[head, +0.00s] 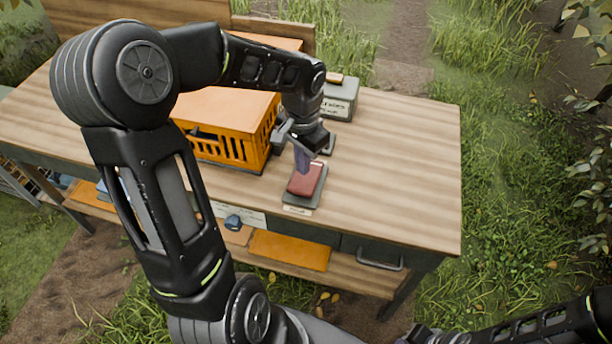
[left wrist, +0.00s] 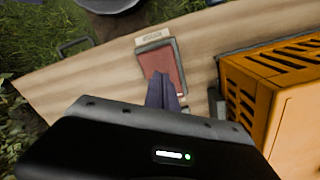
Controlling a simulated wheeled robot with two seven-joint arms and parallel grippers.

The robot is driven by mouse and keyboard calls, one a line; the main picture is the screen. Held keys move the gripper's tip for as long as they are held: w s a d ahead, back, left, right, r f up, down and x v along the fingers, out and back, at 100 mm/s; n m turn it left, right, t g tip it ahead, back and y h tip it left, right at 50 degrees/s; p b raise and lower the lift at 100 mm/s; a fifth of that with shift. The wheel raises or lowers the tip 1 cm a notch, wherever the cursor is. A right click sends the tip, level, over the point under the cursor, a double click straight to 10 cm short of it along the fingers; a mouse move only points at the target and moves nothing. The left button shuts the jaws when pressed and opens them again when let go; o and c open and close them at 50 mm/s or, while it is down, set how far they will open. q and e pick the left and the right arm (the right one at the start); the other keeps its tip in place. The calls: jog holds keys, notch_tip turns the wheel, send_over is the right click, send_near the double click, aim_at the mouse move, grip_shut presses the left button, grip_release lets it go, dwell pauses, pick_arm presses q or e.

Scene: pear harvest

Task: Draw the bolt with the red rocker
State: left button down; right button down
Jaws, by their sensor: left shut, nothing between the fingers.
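The red rocker (head: 306,180) sits on a grey base near the front edge of the wooden table, with a small pale label in front of it. It also shows in the left wrist view (left wrist: 162,64). My left gripper (head: 303,171) is shut and empty, pointing down with its fingertips at the far end of the rocker. In the left wrist view the fingers (left wrist: 162,78) overlap the rocker's near end; I cannot tell whether they touch it. The bolt cannot be made out. My right gripper is not clearly in view; only part of my right arm shows at the lower right.
An orange slatted crate (head: 220,110) stands left of the rocker and also shows in the left wrist view (left wrist: 285,62). A grey box with a label (head: 340,99) stands behind. The table's right part (head: 410,160) is clear. A drawer handle (head: 380,263) is on the front.

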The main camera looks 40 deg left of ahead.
aim_at(303, 181)
pick_arm(q)
jog(key=shift+f+b, duration=1.9)
jog(key=shift+f, duration=0.5)
dwell(1.1)
jog(key=shift+r, duration=0.15)
jog(key=shift+r+p, duration=2.7)
jog(key=shift+r, duration=0.7)
